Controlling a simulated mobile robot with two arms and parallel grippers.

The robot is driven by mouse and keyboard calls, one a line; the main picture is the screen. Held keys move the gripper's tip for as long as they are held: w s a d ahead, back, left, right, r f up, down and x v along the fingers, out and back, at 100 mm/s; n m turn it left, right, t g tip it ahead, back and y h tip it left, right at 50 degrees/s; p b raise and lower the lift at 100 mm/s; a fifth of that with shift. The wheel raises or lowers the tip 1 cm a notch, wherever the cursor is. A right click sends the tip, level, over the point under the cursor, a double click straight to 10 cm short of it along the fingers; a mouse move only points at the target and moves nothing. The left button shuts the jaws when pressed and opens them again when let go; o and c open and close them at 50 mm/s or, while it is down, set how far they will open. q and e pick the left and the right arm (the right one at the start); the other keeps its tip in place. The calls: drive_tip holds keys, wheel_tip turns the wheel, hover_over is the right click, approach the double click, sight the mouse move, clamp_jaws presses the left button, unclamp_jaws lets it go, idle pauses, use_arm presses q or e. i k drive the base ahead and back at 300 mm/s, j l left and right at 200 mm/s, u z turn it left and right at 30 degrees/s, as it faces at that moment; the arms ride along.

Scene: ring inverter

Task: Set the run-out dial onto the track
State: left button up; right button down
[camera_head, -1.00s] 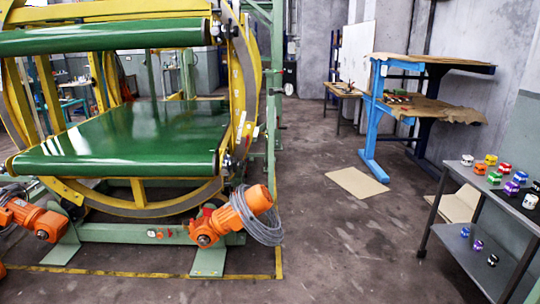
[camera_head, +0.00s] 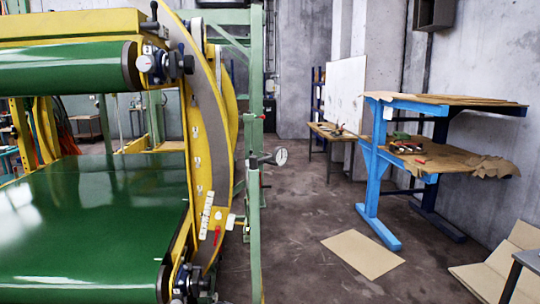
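A small round dial with a white face (camera_head: 281,156) shows on a dark stem beside the green upright, to the right of the ring. It looks like the run-out dial, but I cannot tell whether it touches the upright or the ring. The track appears to be the curved grey band (camera_head: 208,115) on the yellow ring (camera_head: 190,60) of the inverter, standing upright at left centre. Neither of my grippers is in view.
Green conveyor belts (camera_head: 90,225) fill the left side. A blue workbench (camera_head: 372,165) with brown sheets and small tools stands at right. A flat cardboard sheet (camera_head: 362,253) lies on the floor. The middle aisle floor is clear.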

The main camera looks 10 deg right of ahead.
sight(279, 157)
drive_tip(key=i+u, duration=0.1)
drive_tip(key=i, duration=0.4)
drive_tip(key=i+l+u, duration=0.15)
drive_tip(key=i, duration=0.35)
drive_tip(key=i+l+u, duration=0.1)
drive_tip(key=i, duration=0.4)
